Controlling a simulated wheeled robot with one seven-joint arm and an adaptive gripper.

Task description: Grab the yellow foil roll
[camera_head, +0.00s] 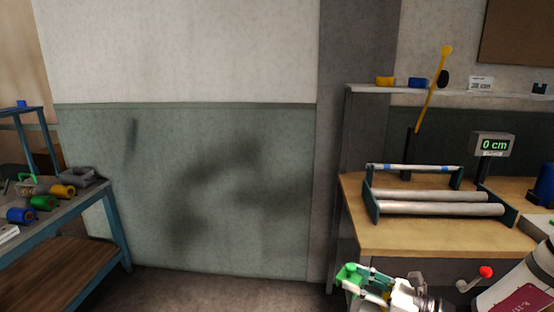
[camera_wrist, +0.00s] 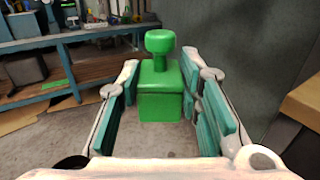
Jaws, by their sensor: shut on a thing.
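A yellow foil roll (camera_head: 62,191) lies on the left bench in the head view, beside a green roll (camera_head: 43,203) and a blue roll (camera_head: 20,215). Another yellow roll-like piece (camera_head: 384,81) sits on the wall shelf at right, next to a blue one (camera_head: 418,83). My gripper (camera_head: 350,276) is low at the right, in front of the wooden table and far from both yellow pieces. It is shut on a green block with a round knob (camera_wrist: 160,90), which stands between the teal finger pads in the wrist view.
The left bench (camera_head: 85,200) also bears a grey tray (camera_head: 85,178). The wooden table (camera_head: 400,236) at right carries a roller frame (camera_head: 440,207) and a display reading 0 cm (camera_head: 493,145). A yellow lever (camera_head: 433,90) rises behind. Floor between bench and table is clear.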

